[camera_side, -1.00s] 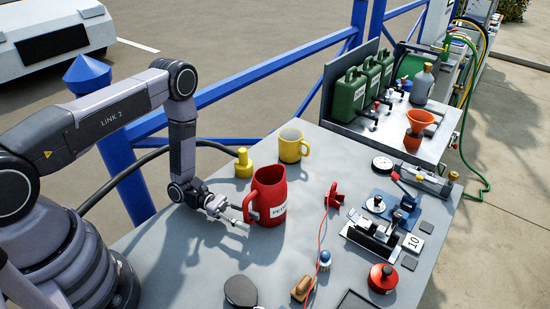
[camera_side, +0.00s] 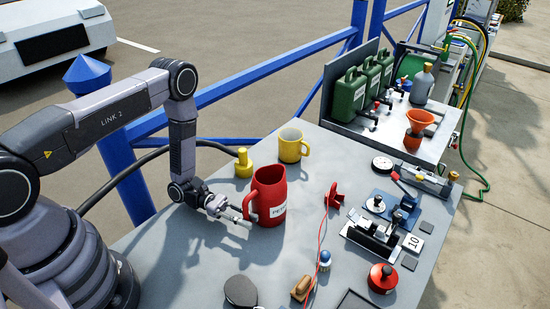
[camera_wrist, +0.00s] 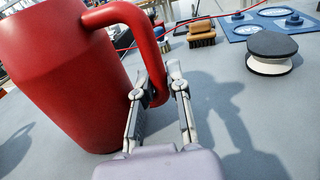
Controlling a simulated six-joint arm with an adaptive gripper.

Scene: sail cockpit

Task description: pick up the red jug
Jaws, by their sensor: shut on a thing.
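The red jug (camera_side: 271,197) stands upright on the grey table (camera_side: 262,278), with a white label on its side and its handle turned toward my gripper. It also fills the left of the wrist view (camera_wrist: 65,75). My gripper (camera_side: 243,216) is low beside the jug, at its handle. In the wrist view my gripper (camera_wrist: 158,88) has one finger on each side of the handle's lower end and is shut on it. The jug's base appears to rest on the table.
A yellow mug (camera_side: 291,147) and a yellow fitting (camera_side: 243,163) stand behind the jug. A red clamp-like piece with a red cord (camera_side: 334,196) lies to the right. A black disc (camera_side: 240,291) and a brown brush (camera_side: 301,288) lie in front. Blue railing runs behind the table.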

